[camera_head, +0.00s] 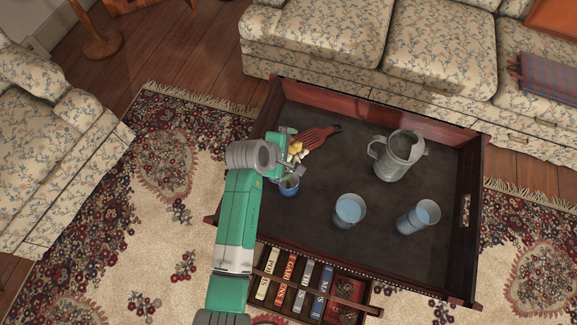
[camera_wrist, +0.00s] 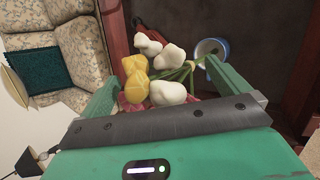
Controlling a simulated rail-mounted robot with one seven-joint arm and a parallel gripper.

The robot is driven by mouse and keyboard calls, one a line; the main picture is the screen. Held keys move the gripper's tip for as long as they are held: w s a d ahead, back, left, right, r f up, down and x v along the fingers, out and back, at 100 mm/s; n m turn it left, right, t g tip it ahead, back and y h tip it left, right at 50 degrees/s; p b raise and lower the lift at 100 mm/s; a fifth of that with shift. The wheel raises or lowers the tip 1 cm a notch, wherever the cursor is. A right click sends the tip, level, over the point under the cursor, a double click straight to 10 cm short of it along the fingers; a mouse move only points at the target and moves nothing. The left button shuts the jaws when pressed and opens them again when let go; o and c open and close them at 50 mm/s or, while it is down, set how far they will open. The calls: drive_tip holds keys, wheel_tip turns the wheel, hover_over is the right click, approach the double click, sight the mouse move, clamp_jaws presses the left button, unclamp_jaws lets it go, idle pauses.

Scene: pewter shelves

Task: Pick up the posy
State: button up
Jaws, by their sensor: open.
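The posy (camera_head: 296,149) is a small bunch of white and yellow blooms over the left part of the tray table. In the wrist view the posy (camera_wrist: 157,72) lies between the spread fingers, with green stems running towards a blue and white cup (camera_wrist: 209,50). That cup (camera_head: 289,187) is partly hidden by my gripper in the head view. My gripper (camera_wrist: 163,78) is open around the blooms; I cannot tell whether a finger touches them. In the head view my gripper (camera_head: 284,160) covers part of the posy and stems.
A red slatted paddle (camera_head: 318,138) lies just behind the posy. The tray table (camera_head: 472,180) has raised wooden sides. Books (camera_head: 297,285) fill a compartment at its front.

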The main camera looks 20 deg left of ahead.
drive_tip(key=c, duration=1.1)
